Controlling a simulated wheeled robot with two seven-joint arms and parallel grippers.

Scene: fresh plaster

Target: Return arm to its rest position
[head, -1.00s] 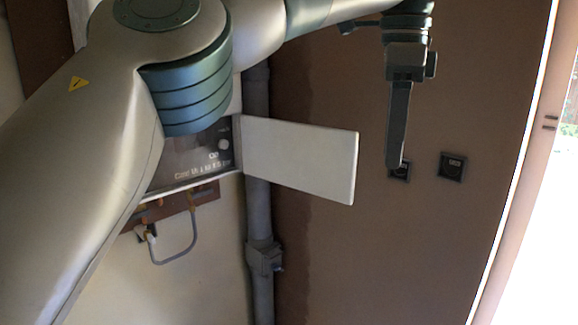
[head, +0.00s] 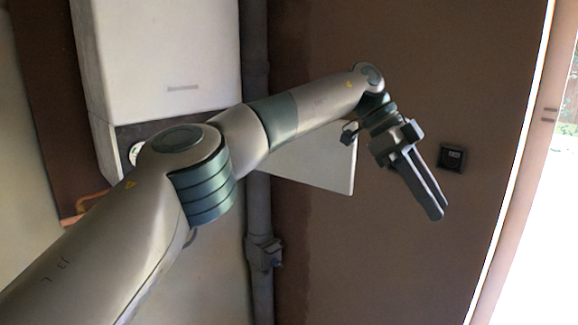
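My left arm comes in from the lower left and reaches across the middle of the head view. Its gripper (head: 437,212) hangs tilted down and to the right in front of the brown wall. Its two long dark fingers lie side by side, shut, with nothing held between them. My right gripper is not in view.
A white wall unit (head: 160,60) is at the upper left, behind my arm. A white flap (head: 315,172) sticks out behind my forearm, partly hidden. A grey pipe (head: 260,220) runs down the wall. A dark socket (head: 452,158) is right of my gripper. A bright opening (head: 545,230) is at far right.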

